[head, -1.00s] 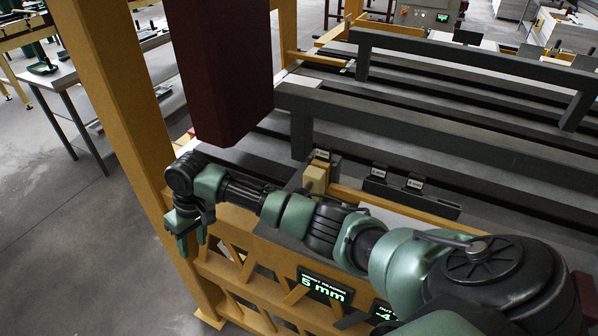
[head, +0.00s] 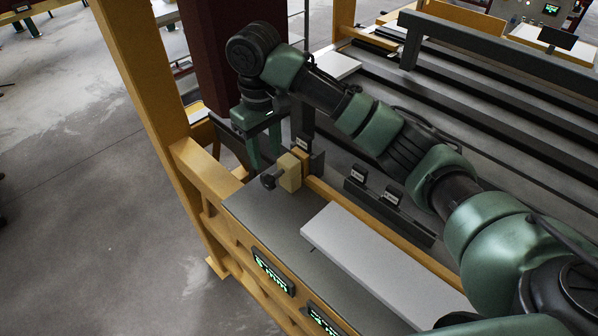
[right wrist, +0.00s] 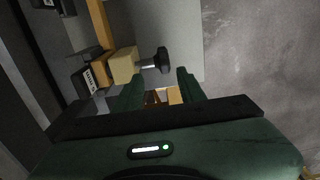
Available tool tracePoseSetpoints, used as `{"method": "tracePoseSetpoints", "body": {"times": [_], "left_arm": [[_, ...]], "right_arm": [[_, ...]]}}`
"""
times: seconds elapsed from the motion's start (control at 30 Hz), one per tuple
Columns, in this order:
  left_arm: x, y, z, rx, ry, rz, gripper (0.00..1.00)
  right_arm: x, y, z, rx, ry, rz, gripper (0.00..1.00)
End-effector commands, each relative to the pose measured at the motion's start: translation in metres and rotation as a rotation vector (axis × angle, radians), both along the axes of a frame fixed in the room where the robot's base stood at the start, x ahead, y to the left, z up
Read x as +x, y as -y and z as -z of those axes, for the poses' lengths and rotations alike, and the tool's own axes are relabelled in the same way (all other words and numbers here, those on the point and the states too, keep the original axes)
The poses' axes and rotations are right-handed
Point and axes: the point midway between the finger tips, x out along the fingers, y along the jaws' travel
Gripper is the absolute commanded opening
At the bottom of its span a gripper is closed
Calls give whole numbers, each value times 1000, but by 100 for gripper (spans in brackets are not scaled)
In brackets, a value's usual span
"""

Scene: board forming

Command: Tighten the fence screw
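The fence screw is a black knob (head: 269,181) on a short stem at the side of a beige block (head: 290,173). The block sits at the end of the long yellow fence bar (head: 345,203). In the right wrist view the knob (right wrist: 163,60) and the block (right wrist: 124,66) lie just beyond my fingertips. My right gripper (head: 264,157) hangs fingers-down near the knob. Its two fingers also show in the right wrist view (right wrist: 160,84), spread with nothing between them. The knob appears apart from both fingers. My left gripper is not in view.
A pale flat board (head: 375,262) lies on the grey table (head: 262,208) beside the fence. Small labelled blocks (head: 375,188) stand behind the fence. A yellow post (head: 145,75) rises at the left, and a dark red column (head: 212,60) stands behind my gripper. Displays (head: 272,270) line the front edge.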

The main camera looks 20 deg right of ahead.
Motion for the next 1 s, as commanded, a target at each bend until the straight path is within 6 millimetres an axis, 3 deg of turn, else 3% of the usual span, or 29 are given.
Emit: {"method": "tracePoseSetpoints", "body": {"times": [0.17, 0.37, 0.6, 0.77, 0.93, 0.97, 1.0], "left_arm": [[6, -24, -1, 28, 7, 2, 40], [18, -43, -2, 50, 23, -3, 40], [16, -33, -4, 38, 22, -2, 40], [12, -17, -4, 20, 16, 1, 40], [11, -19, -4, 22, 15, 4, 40], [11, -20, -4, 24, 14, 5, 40], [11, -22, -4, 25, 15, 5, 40]], "right_arm": [[-1, -2, 13, 2, -3, -2, 40], [-1, -3, 47, 3, -5, -2, 40], [0, -2, 73, 3, 0, -2, 40], [0, -1, 78, 0, 1, -1, 40], [0, -1, 78, 0, 1, -1, 40], [0, -1, 78, 0, 1, -1, 37], [0, -1, 78, 0, 1, -1, 26]]}}
